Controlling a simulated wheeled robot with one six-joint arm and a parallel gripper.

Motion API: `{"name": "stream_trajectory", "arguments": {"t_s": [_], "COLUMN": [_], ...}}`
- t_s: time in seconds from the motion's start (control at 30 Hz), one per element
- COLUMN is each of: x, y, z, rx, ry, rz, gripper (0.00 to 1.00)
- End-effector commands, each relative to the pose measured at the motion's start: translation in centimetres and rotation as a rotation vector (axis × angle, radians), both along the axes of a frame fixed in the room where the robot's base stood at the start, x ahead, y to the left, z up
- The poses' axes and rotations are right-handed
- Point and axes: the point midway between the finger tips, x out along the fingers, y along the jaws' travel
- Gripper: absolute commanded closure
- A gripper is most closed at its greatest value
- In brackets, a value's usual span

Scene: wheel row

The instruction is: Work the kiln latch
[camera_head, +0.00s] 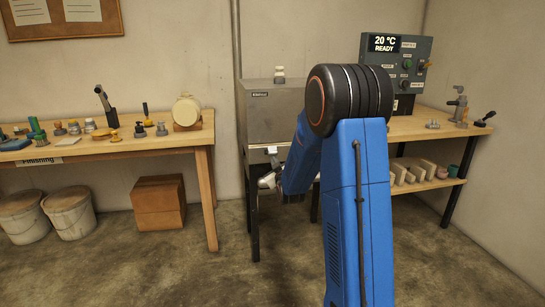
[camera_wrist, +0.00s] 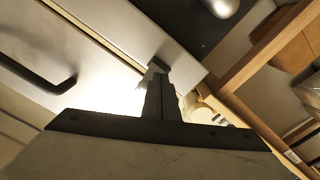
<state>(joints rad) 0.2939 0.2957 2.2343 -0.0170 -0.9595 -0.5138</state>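The grey kiln (camera_head: 268,118) stands behind my blue arm in the head view; the arm covers its right part. A small pale fitting (camera_head: 272,150), perhaps the latch, shows low on its front. My gripper is mostly hidden behind the arm there. In the wrist view my gripper (camera_wrist: 160,72) has its dark fingers drawn together, close to the kiln's grey metal face (camera_wrist: 112,70). A dark block at the fingertips may be part of the latch; I cannot tell whether the fingers hold it. A black bar handle (camera_wrist: 42,84) shows at left.
The left workbench (camera_head: 185,138) carries several small tools. A control panel (camera_head: 400,65) reading 20 °C READY stands on the right bench (camera_head: 410,126). A cardboard box (camera_head: 159,204) and two buckets (camera_head: 70,212) sit at left. The floor between the left bench and kiln is open.

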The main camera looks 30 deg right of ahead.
Motion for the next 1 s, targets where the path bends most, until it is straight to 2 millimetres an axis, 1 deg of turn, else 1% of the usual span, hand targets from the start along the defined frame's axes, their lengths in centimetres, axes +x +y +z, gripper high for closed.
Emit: {"name": "stream_trajectory", "arguments": {"t_s": [0.6, 1.0], "x": [0.3, 0.3], "y": [-0.1, -0.1], "z": [1.4, 1.5], "rx": [0.0, 0.0], "ry": [0.0, 0.0], "rz": [0.0, 0.0], "gripper": [1.0, 1.0]}}
